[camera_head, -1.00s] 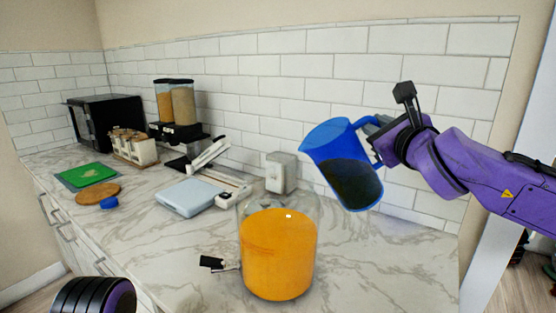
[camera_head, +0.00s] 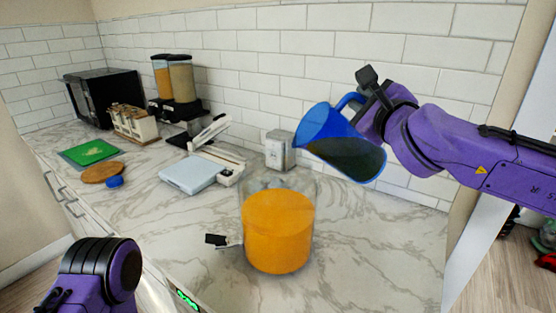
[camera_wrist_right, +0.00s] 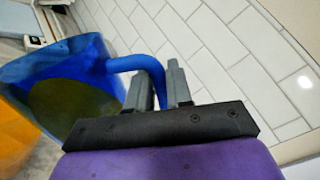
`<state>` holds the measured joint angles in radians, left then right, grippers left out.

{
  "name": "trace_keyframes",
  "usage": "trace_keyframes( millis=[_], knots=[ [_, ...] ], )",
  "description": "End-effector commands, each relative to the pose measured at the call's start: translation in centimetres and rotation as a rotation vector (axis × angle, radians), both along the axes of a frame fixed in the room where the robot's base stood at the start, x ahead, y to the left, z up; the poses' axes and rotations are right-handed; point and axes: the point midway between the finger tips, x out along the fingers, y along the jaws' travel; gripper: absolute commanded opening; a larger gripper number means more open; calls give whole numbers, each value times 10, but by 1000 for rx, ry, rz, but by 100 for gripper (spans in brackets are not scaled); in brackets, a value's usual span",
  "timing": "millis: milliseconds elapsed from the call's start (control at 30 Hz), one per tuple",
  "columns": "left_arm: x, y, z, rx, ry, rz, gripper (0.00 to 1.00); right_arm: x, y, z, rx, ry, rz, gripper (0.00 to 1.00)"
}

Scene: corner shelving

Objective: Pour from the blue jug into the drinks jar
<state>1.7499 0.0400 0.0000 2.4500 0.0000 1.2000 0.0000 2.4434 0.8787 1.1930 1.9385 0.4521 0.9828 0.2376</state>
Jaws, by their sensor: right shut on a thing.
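The blue jug (camera_head: 335,146) is see-through and holds a dark liquid. It is tilted to the left, its mouth above and just right of the drinks jar. The drinks jar (camera_head: 278,232) is clear glass with orange liquid and a tap on its left side, standing on the counter. My right gripper (camera_head: 358,98) is shut on the jug's handle; in the right wrist view its fingers (camera_wrist_right: 160,88) close around the handle of the jug (camera_wrist_right: 65,90). No stream of liquid shows. My left arm is at the lower left; its gripper is out of view.
Behind the jar are a grey-white canister (camera_head: 279,150), a flat pale scale-like board (camera_head: 193,173) and a slicer-like device (camera_head: 215,150). Further left are cereal dispensers (camera_head: 176,85), a black microwave (camera_head: 104,97), a green board (camera_head: 90,152) and a round wooden board (camera_head: 102,172). The counter right of the jar is clear.

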Motion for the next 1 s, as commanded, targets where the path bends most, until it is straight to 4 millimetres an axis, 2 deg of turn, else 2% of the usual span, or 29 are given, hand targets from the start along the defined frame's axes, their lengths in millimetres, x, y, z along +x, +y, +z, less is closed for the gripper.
trace_keyframes(
  millis=[1000],
  knots=[
    [0,0,17,0,0,0,60,-2,10,14,-107,-22,0,0]
  ],
)
